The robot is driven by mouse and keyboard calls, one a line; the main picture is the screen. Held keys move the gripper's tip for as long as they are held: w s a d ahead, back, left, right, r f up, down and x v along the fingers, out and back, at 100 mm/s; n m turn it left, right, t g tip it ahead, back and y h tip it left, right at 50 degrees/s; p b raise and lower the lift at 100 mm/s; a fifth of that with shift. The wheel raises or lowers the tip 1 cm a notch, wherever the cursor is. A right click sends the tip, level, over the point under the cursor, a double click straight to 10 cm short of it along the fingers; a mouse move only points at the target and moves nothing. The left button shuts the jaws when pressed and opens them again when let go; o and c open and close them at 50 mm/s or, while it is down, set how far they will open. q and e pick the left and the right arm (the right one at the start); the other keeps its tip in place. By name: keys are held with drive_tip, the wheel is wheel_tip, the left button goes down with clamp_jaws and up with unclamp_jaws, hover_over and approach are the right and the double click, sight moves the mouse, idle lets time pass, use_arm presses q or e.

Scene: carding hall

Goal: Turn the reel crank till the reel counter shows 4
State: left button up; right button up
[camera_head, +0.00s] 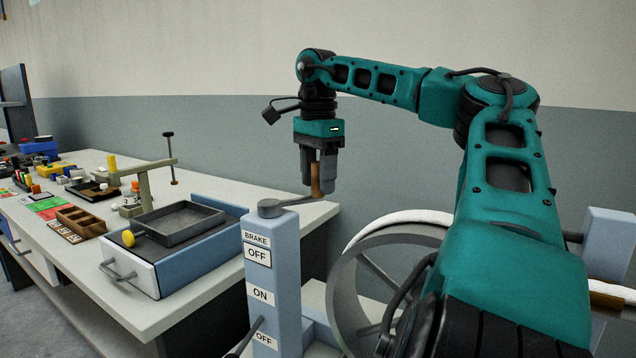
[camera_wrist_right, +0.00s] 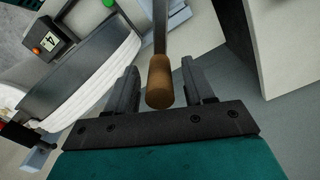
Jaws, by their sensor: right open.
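The reel crank has a dark arm (camera_head: 295,201) on top of a blue post, with an upright brown handle (camera_head: 316,180) at its end. My right gripper (camera_head: 319,188) points down over this handle. In the right wrist view the brown handle (camera_wrist_right: 160,82) stands between the two open fingers (camera_wrist_right: 168,85), with visible gaps on both sides. The reel (camera_head: 372,290) is partly hidden behind my right arm. It shows wound with white material in the wrist view (camera_wrist_right: 85,85). The reel counter (camera_wrist_right: 50,42) is tilted there and seems to read 4. My left gripper is out of view.
The blue brake post (camera_head: 272,290) carries BRAKE, OFF, ON and OFF labels, with a dark lever (camera_head: 254,332) low down. Left of it stands a long table (camera_head: 90,262) with a blue drawer box, a grey tray (camera_head: 180,224) and several small items. A wall is behind.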

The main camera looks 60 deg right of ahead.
drive_tip(key=shift+f, duration=0.15)
drive_tip(key=shift+c, duration=0.2)
clamp_jaws()
idle(0.4)
